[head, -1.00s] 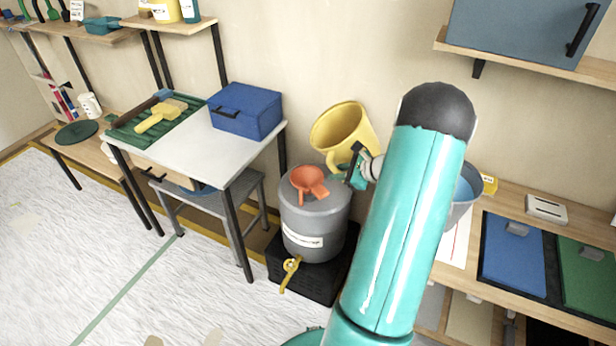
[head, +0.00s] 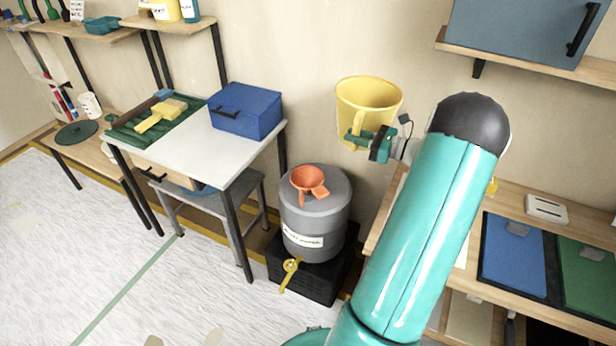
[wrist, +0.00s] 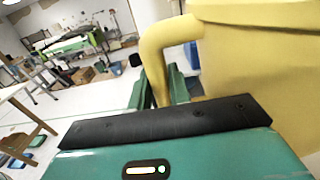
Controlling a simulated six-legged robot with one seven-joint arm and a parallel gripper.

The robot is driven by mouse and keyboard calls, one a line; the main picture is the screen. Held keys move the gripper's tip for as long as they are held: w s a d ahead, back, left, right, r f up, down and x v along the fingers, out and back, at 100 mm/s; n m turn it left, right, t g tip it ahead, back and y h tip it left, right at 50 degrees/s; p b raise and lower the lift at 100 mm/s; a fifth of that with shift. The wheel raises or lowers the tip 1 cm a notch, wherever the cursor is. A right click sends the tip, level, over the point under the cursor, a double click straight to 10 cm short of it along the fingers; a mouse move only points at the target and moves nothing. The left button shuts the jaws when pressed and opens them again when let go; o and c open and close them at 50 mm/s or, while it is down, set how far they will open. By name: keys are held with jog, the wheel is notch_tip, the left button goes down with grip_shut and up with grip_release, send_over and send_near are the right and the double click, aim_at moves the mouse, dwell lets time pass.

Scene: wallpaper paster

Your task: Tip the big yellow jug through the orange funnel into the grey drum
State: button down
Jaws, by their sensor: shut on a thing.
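The big yellow jug (head: 368,100) is in the air to the upper right of the drum, close to upright, with its open mouth showing. My gripper (head: 358,138) is shut on its handle; in the wrist view the handle (wrist: 165,55) passes between the fingers and the jug body (wrist: 265,70) fills the right side. The orange funnel (head: 309,181) sits on top of the grey drum (head: 318,218), with its spout toward the viewer. The jug is apart from the funnel. The jug's contents cannot be made out.
The drum stands on a black crate (head: 300,272) with a yellow tap (head: 290,266) in front. A white table (head: 190,140) with a blue box (head: 245,110) is on the left. A wooden bench (head: 515,205) is on the right. A shelf (head: 530,58) hangs above.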

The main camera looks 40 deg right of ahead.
aim_at(357, 125)
dwell(0.3)
jog(key=shift+r, duration=2.05)
jog(key=shift+a, duration=0.1)
